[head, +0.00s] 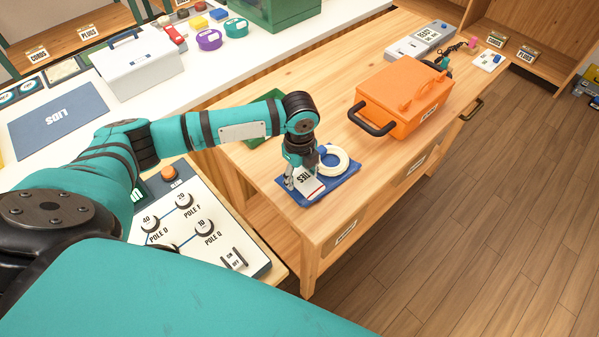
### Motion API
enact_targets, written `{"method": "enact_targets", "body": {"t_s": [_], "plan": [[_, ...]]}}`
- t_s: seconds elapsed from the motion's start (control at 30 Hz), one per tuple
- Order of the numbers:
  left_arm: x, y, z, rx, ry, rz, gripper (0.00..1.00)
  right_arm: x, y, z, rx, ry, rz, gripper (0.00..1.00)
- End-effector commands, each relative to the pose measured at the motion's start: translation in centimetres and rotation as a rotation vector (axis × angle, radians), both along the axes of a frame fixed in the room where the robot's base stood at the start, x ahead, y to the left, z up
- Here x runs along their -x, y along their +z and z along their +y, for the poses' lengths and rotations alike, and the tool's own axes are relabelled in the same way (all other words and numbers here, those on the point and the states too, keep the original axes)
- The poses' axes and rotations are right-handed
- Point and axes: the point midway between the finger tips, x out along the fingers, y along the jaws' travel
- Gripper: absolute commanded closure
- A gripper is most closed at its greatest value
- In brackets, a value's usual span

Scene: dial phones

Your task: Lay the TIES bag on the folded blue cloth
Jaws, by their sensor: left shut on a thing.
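The TIES bag (311,187) is a small white packet with dark lettering and a red edge. My left gripper (303,182) comes down from above and is shut on it. The bag is over the left part of the folded blue cloth (322,192), on the wooden table. I cannot tell whether the bag touches the cloth or is held just above it. The gripper hides part of the bag. A cream ring-shaped coil (344,165) lies on the cloth just right of the gripper. My right gripper is not in view.
An orange case (402,95) with a black handle stands behind the cloth to the right. A dial panel (190,222) is at the lower left. A white bench (200,75) behind carries a white box (138,65) and a blue LIDS mat (58,122). The wood between cloth and case is bare.

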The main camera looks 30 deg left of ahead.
Motion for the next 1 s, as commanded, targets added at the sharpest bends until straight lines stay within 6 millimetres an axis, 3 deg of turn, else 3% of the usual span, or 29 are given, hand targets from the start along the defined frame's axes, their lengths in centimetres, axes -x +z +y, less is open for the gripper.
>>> {"method": "enact_targets", "body": {"t_s": [0.07,0.1,0.13,0.57,0.77,1.0], "plan": [[0.2,-0.5,0.0,-0.001,-0.001,0.006,0.86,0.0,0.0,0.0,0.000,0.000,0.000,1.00],[0.2,-0.5,0.0,-0.001,-0.001,0.006,0.44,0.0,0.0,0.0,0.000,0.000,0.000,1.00],[0.2,-0.5,0.0,-0.001,-0.001,0.007,0.40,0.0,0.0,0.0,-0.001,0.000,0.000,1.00],[0.2,-0.2,0.0,-0.002,-0.001,0.005,0.39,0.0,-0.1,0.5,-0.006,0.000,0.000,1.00],[0.1,2.8,0.0,0.000,-0.001,0.001,0.39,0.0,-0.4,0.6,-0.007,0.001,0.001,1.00],[0.1,8.3,0.0,0.001,-0.001,0.001,0.39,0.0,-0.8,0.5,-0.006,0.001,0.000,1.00]]}}
